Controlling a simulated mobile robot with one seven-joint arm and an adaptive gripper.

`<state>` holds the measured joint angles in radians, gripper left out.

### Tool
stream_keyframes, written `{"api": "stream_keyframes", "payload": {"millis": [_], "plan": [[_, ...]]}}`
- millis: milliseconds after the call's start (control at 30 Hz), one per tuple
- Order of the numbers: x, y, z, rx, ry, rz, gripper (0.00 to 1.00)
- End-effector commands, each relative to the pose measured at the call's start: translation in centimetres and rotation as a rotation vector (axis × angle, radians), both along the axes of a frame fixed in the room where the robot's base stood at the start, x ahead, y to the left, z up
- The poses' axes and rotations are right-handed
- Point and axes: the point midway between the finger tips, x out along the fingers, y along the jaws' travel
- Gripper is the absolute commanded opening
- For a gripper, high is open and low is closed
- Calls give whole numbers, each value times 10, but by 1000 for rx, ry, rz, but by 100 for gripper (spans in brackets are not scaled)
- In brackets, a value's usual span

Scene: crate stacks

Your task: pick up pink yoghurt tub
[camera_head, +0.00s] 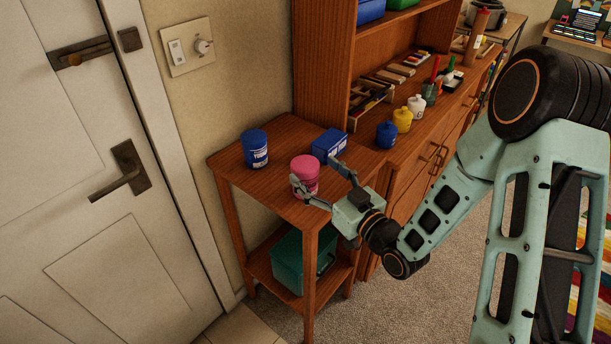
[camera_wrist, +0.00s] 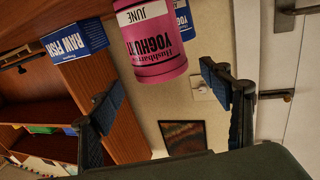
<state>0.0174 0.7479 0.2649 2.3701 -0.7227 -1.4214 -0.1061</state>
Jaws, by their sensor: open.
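The pink yoghurt tub (camera_head: 305,174) stands upright near the front of the small wooden side table (camera_head: 277,191). In the wrist view the tub (camera_wrist: 153,45) is at the top, between and beyond the fingers, with "YOGHURT" on its label. My gripper (camera_head: 323,187) is open beside the tub, on its right and front side in the head view. In the wrist view my gripper's two fingers (camera_wrist: 165,100) are spread wide with nothing between their tips. I cannot tell whether a finger touches the tub. The finger nearest the front covers part of the tub's lower side.
A blue tub (camera_head: 255,149) stands left of the pink one. A blue box (camera_head: 330,144), marked "RAW FISH" in the wrist view (camera_wrist: 75,41), sits close behind it. Blue, yellow and white bottles (camera_head: 402,119) stand on the cabinet. A green crate (camera_head: 289,262) is on the lower shelf.

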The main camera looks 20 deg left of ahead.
Motion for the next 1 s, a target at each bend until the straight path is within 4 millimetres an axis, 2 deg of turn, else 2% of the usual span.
{"api": "stream_keyframes", "payload": {"millis": [233, 567, 1000], "plan": [[19, 32, -2, 0, -1, 3, 71], [26, 38, -4, -1, 0, 0, 71], [26, 38, -4, -1, 0, 0, 25]]}}
